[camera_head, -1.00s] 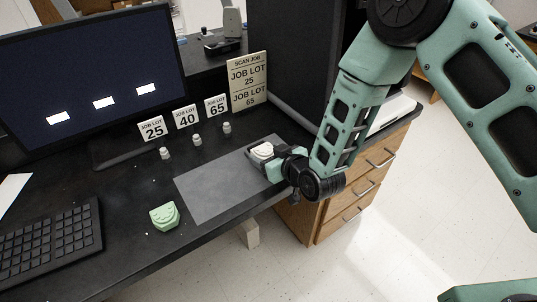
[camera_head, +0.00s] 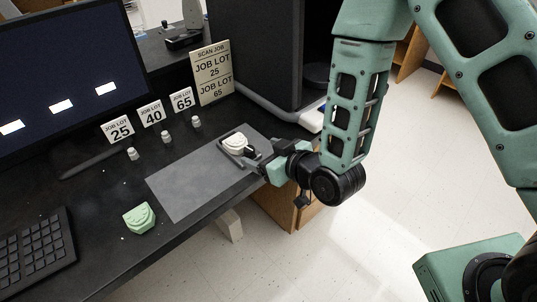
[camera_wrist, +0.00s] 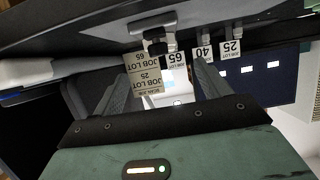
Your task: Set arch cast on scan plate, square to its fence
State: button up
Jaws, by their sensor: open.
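A white cast (camera_head: 236,142), probably the arch cast, sits at the far right end of the grey mat (camera_head: 185,190) on the black desk. My gripper (camera_head: 241,150) is low over the mat, its open fingers around or beside the cast; contact cannot be told. In the wrist view the fingers (camera_wrist: 160,85) are spread, with pale shapes between them that are hard to make out. A dark disc (camera_head: 317,75) shows in the black housing at the back right and may be the scan plate; no fence can be made out.
A green cast (camera_head: 139,218) lies left of the mat. Several small pale pegs stand before the job-lot cards (camera_head: 152,114). A scan job sign (camera_head: 211,72) reads 25 and 65. A monitor (camera_head: 70,70) and keyboard (camera_head: 35,250) occupy the left. The mat's middle is clear.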

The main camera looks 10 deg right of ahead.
jog(key=s+d+r+g+h, duration=0.3)
jog(key=s+d+r+g, duration=0.1)
jog(key=s, duration=0.7)
jog(key=s+d+r+g+h, duration=0.4)
jog(key=s+r+g, duration=0.3)
jog(key=s+r, duration=0.2)
jog(key=s, duration=0.2)
jog(key=shift+s+d+r+n, duration=0.15)
jog(key=shift+s+r+n, duration=0.15)
jog(key=shift+s, duration=0.05)
notch_tip(320, 180, up, 4)
jog(key=p, duration=0.4)
jog(key=shift+r, duration=0.1)
dwell(0.7)
